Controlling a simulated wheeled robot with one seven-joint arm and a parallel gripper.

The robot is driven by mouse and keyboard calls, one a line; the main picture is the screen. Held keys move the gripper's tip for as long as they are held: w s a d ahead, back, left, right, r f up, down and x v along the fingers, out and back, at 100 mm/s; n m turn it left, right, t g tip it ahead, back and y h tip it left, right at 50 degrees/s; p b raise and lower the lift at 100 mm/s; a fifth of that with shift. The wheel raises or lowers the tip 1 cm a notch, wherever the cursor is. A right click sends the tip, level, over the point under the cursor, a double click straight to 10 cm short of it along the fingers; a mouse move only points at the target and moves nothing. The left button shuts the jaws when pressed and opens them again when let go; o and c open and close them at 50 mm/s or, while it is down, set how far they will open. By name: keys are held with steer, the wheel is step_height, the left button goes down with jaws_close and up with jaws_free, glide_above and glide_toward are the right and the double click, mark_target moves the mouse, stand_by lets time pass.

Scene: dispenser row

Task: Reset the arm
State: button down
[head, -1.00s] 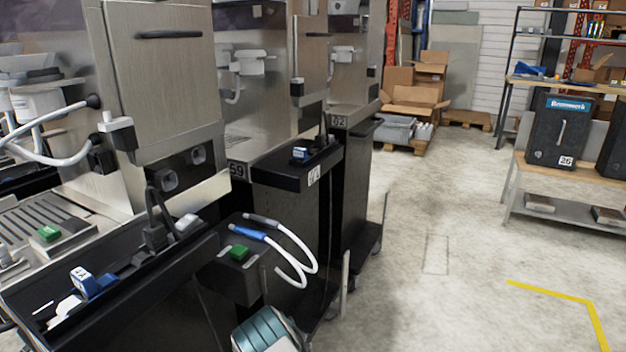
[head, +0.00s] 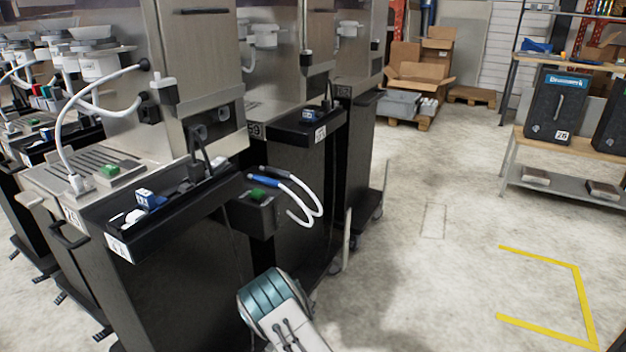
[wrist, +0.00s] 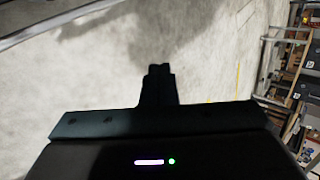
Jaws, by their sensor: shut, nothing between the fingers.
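My gripper (wrist: 158,72) shows in the wrist view as a dark shape, with its fingers together and nothing between them. Bare concrete floor lies beyond the fingertips. In the head view, a teal and white section of my arm shows at the bottom middle, in front of the dispenser row. The gripper itself is not in the head view. Nothing touches the fingers in the wrist view.
Steel dispensers (head: 205,60) on dark cabinets stand at the left. A black holder with a green button (head: 258,195) and white hoses (head: 308,205) juts out near my arm. A shelf (head: 560,190) stands at right. The floor (head: 420,270) between is clear.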

steer(key=s+d+r+m+g+p, duration=0.1)
steer(key=s+d+r+m+p, duration=0.3)
steer(key=r+m, duration=0.7)
steer(key=s+d+r+m+g+p, duration=0.1)
steer(key=d+r+m+p, duration=0.4)
steer(key=r, duration=1.2)
steer(key=s+d+r+m+g+p, duration=0.25)
steer(key=d+r+m, duration=0.35)
steer(key=r, duration=0.7)
steer(key=s+d+r+m+y+p, duration=0.1)
steer(key=s+r+m+y+p, duration=0.3)
steer(key=s+r+m+p, duration=1)
steer(key=s+r+m, duration=1)
steer(key=s+r, duration=0.4)
steer(key=s, duration=0.3)
steer(key=shift+d+r+m+y+p, duration=0.2)
steer(key=shift+r+m+y+p, duration=0.1)
steer(key=shift+m, duration=0.1)
steer(key=shift+g, duration=0.25)
